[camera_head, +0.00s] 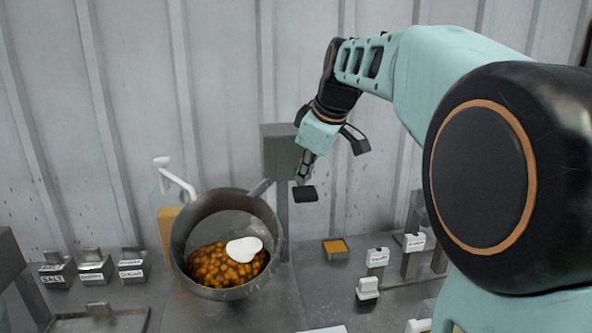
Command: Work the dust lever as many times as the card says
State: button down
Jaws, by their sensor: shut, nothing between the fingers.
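My gripper (304,180) points down with its fingers together, right of the grey box on a post (279,150). A small dark flat plate (305,195) is at the fingertips; I cannot tell whether they touch or whether it is part of a lever. A tilted grey drum (179,240) holds orange-brown pieces (215,272) and a white shape (244,249). No part is clearly labelled as the dust lever, and no card with a readable count shows. A white piece (322,329) is cut off at the bottom edge.
Small labelled boxes stand at the left, one reading SALT (53,274). A small orange-filled tray (336,248) and labelled stands (377,259) are at the right. My arm hides the far right.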

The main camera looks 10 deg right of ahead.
aim_at(302, 186)
jog(key=shift+w+r+p, duration=0.2)
jog(key=shift+r+p, duration=0.5)
jog(key=shift+r, duration=0.05)
jog(key=shift+w+r+p, duration=0.25)
jog(key=shift+r+p, duration=0.4)
jog(key=shift+r, duration=0.05)
jog(key=shift+w+r+p, duration=0.2)
jog(key=shift+r+p, duration=0.5)
jog(key=shift+r, duration=0.05)
jog(key=r+p, duration=0.2)
jog(key=w+r+p, duration=0.1)
jog(key=r+p, duration=0.1)
jog(key=r, duration=0.1)
jog(key=shift+w+p, duration=0.15)
jog(key=shift+p, duration=0.25)
jog(key=shift+f, duration=0.1)
